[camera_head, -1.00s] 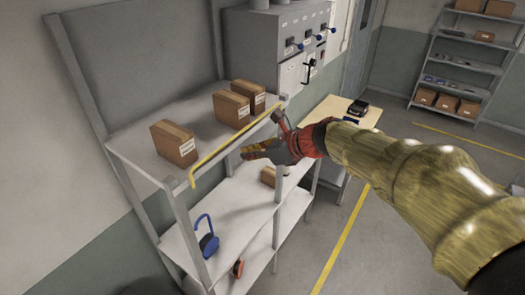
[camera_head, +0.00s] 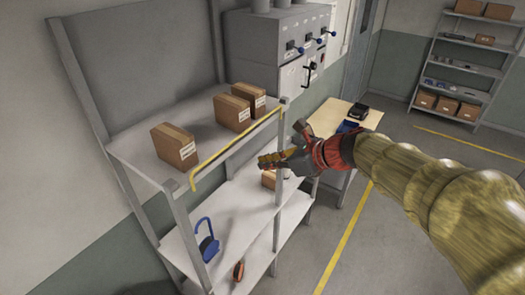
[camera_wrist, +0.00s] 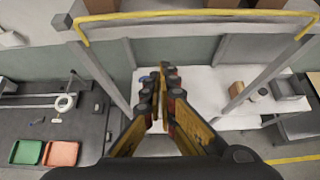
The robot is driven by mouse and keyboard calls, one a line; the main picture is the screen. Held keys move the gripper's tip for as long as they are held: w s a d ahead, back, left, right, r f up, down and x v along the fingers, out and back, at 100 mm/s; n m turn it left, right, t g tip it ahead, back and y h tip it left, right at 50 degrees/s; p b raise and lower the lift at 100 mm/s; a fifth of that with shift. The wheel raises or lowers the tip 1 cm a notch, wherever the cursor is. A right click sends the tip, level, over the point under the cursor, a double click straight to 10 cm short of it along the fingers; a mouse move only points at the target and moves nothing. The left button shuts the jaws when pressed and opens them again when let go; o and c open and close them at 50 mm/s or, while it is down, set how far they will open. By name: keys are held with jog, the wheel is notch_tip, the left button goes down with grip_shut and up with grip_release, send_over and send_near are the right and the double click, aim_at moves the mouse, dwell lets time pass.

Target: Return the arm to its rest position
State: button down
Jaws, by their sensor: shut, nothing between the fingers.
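My gripper (camera_head: 266,160) is at the end of my outstretched arm, in front of the shelf rack on its right side. It is a little outside the yellow bar and below the top shelf's level. In the wrist view my gripper (camera_wrist: 160,90) shows its two fingers converging, shut, with nothing between them. The white middle shelf (camera_wrist: 205,88) lies beyond the fingertips. My arm hides part of the floor and the right side of the room in the head view.
The rack's top shelf (camera_head: 160,176) holds cardboard boxes (camera_head: 232,112) behind a yellow bar (camera_head: 225,157). A blue item (camera_head: 207,243) sits on a lower shelf. A small table (camera_head: 336,113) stands behind my gripper. Open floor (camera_head: 400,265) lies to the right.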

jog(key=s+d+f+n+h+b, duration=0.3)
jog(key=s+f+n+b, duration=0.5)
jog(key=f+b, duration=0.3)
jog(key=s+d+f+n+h+b, duration=0.3)
jog(key=s+d+f+n+b, duration=0.3)
jog(key=f, duration=0.8)
jog(key=s+d+f+n+g+h+b, duration=0.1)
jog(key=s+d+f+n+b, duration=0.4)
jog(key=s+f+n+b, duration=0.6)
jog(key=s+f+h+b, duration=0.1)
jog(key=b, duration=0.4)
jog(key=shift+d+f+n+h+b, duration=0.25)
jog(key=shift+n+h+b, duration=0.05)
jog(key=shift+h, duration=0.1)
jog(key=shift+s, duration=0.1)
